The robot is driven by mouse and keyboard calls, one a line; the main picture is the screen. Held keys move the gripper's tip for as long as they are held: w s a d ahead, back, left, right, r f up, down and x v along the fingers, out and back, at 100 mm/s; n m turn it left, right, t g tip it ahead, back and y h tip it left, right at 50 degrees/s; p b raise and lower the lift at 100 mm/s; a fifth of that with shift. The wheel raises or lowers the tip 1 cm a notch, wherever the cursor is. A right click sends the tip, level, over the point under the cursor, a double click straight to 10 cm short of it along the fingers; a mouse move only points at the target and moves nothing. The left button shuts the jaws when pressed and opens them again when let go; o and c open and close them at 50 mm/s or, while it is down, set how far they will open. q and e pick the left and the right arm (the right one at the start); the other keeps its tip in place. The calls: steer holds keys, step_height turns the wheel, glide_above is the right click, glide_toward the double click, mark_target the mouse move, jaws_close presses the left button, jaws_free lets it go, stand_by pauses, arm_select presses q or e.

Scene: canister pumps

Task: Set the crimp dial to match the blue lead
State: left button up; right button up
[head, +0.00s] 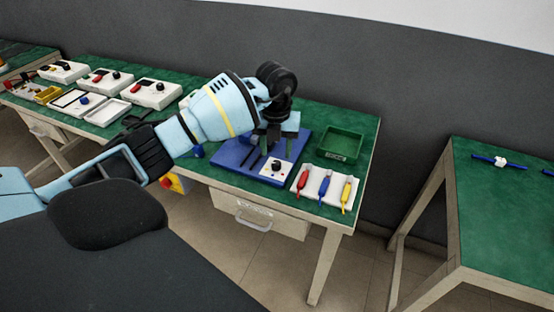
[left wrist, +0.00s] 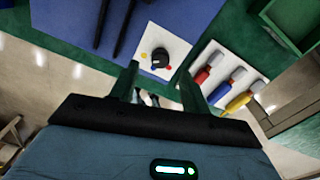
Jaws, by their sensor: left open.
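The crimp dial is a black knob (left wrist: 160,58) on a small white panel with yellow, blue and red dots around it. The same knob (head: 276,168) sits at the front of a blue base plate (head: 232,153) in the head view. I cannot tell for sure which dot it points to. The blue lead (head: 323,187) lies between a red lead (head: 303,180) and a yellow lead (head: 346,195) on a white holder; it shows also in the left wrist view (left wrist: 219,92). My left gripper (head: 276,132) is open and empty above the plate, with the knob ahead between its fingers.
A green bin (head: 341,145) stands behind the leads on the green table. Several white boxes with knobs (head: 153,94) stand on the table at the left. Another table (head: 510,225) with a blue lead piece (head: 499,161) is at the right, across a floor gap.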

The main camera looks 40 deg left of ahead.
mark_target(276, 162)
arm_select(q)
steer(key=shift+f, duration=2.3)
steer(key=c, duration=1)
